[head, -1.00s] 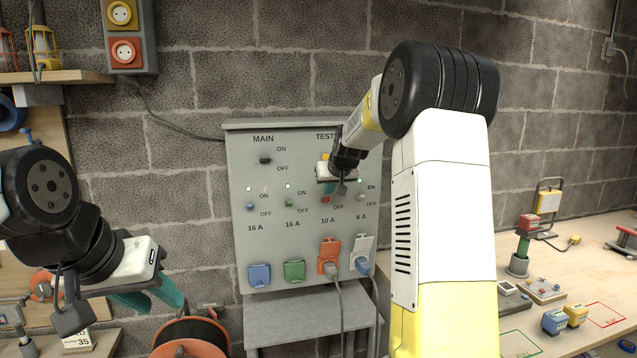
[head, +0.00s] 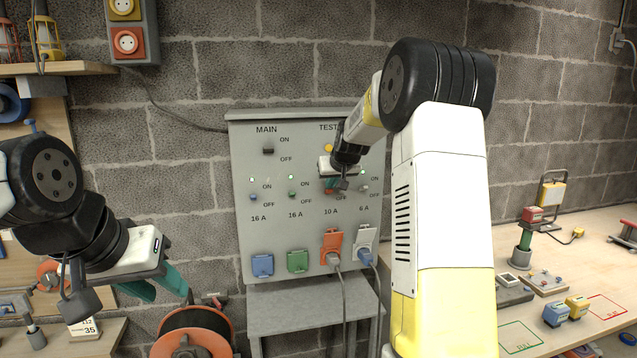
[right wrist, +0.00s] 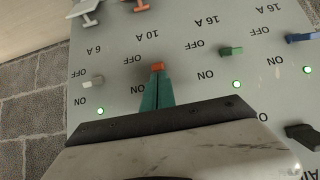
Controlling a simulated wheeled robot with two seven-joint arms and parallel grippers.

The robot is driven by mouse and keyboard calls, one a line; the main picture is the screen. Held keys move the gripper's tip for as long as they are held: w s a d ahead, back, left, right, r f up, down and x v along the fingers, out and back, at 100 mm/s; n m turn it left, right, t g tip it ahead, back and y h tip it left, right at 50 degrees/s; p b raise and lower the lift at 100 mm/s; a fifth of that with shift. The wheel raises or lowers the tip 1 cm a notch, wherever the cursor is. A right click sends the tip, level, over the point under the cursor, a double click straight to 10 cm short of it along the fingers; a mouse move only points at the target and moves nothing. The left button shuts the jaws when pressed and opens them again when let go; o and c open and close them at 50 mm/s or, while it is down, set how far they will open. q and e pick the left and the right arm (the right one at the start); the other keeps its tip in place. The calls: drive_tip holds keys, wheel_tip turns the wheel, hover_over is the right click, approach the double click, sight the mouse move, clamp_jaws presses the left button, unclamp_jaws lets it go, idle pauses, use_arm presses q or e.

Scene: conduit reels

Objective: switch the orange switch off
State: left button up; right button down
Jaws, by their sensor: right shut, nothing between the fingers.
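The grey switch panel (head: 300,225) hangs on the block wall in the head view. Its orange switch, in the 10 A column, shows at the fingertips of my right gripper (head: 333,187). In the right wrist view, where the panel appears upside down, the orange switch (right wrist: 157,67) lies just past the closed teal fingertips of my right gripper (right wrist: 157,76), touching or nearly so. I cannot tell its lever position; its lamp is hidden. My right gripper is shut and empty. My left gripper (head: 155,287) is open and empty at the lower left.
Green (right wrist: 232,51), blue (right wrist: 300,37) and white (right wrist: 95,83) switches flank the orange one, with lit green lamps. A black main switch (right wrist: 302,135) is close by. A plug (head: 333,259) sits in the orange socket below. A cable reel (head: 195,330) stands lower left.

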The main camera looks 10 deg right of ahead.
drive_tip(key=shift+s+f, duration=0.1)
drive_tip(key=shift+s, duration=0.05)
drive_tip(key=shift+s+f, duration=0.6)
drive_tip(key=shift+f, duration=0.25)
drive_tip(key=shift+r, duration=0.1)
drive_tip(key=shift+r, duration=0.7)
drive_tip(key=shift+s, duration=0.1)
